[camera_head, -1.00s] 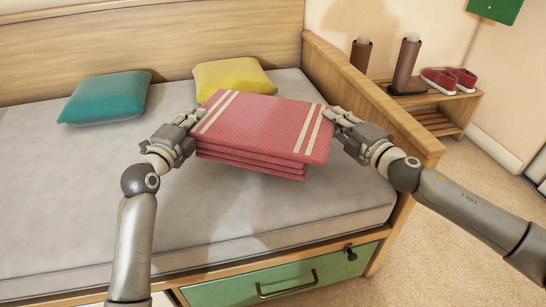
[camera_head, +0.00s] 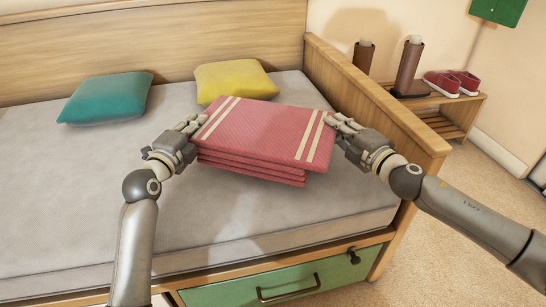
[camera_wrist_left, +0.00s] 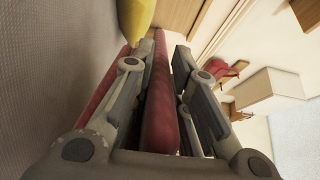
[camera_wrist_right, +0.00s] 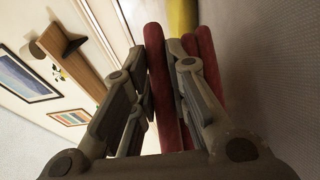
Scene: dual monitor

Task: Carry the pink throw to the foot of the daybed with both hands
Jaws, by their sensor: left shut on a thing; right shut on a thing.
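The folded pink throw (camera_head: 262,135) has cream stripes near both ends and lies in several layers. It is above the grey mattress of the daybed (camera_head: 60,190), near the wooden end panel; a shadow falls on the mattress in front of it. My left gripper (camera_head: 196,124) is shut on its left edge. My right gripper (camera_head: 333,122) is shut on its right edge. In the left wrist view a layer of the throw (camera_wrist_left: 160,105) runs between the fingers. In the right wrist view a layer (camera_wrist_right: 162,95) also sits between the fingers, with other layers beside it.
A teal cushion (camera_head: 107,98) and a yellow cushion (camera_head: 234,81) lie along the backrest. The wooden end panel (camera_head: 375,95) rises close to my right arm. Beyond it, a low shelf (camera_head: 455,119) holds brown boots (camera_head: 409,68) and red shoes (camera_head: 452,83). The mattress left of the throw is clear.

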